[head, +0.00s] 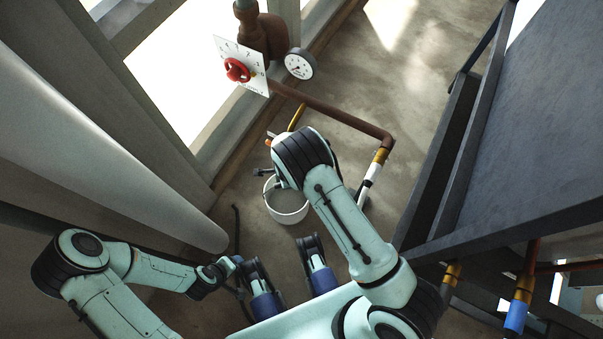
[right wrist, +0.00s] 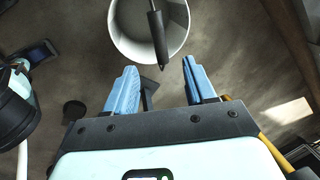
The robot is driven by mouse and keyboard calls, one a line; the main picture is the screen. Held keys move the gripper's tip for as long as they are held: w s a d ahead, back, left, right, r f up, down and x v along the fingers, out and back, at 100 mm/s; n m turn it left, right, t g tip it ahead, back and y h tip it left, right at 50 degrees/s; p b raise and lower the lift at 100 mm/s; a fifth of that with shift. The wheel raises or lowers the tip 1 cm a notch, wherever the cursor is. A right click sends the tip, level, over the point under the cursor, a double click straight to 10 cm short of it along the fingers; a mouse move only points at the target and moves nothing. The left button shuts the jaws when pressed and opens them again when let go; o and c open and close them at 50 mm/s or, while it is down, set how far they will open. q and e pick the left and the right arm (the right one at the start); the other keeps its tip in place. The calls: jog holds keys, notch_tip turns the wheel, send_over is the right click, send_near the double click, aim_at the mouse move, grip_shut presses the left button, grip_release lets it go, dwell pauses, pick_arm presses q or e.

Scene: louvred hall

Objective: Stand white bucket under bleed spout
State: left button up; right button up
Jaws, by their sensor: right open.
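The white bucket (head: 287,207) stands upright on the floor in the head view, partly covered by my right wrist. Its open top and black handle grip also show in the right wrist view, with the bucket wall (right wrist: 122,35) just beyond my fingers. My right gripper (right wrist: 160,78) is open and empty, its blue fingers apart, short of the bucket. My left gripper (head: 228,267) is low at the left, away from the bucket; its fingers are too small to judge. A yellow branch (head: 297,117) leaves the brown pipe near the bucket; I cannot tell whether it is the bleed spout.
A red handwheel (head: 237,70) with a white scale plate and a round gauge (head: 299,64) sit on the pipework at the back. A brown pipe (head: 335,115) runs low to the right. A dark bench (head: 520,160) blocks the right. A pale column (head: 90,150) stands left.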

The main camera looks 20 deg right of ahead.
jog(key=s+d+f+n, duration=0.3)
jog(key=s+d+n, duration=0.2)
jog(key=s, duration=0.5)
jog(key=s+a+r+n+y, duration=0.1)
jog(key=s+r+n+y, duration=0.1)
jog(key=s+n, duration=0.7)
jog(key=s+r, duration=0.1)
jog(key=s, duration=0.1)
jog(key=shift+s+r+n+y, duration=0.3)
jog(key=shift+n, duration=0.1)
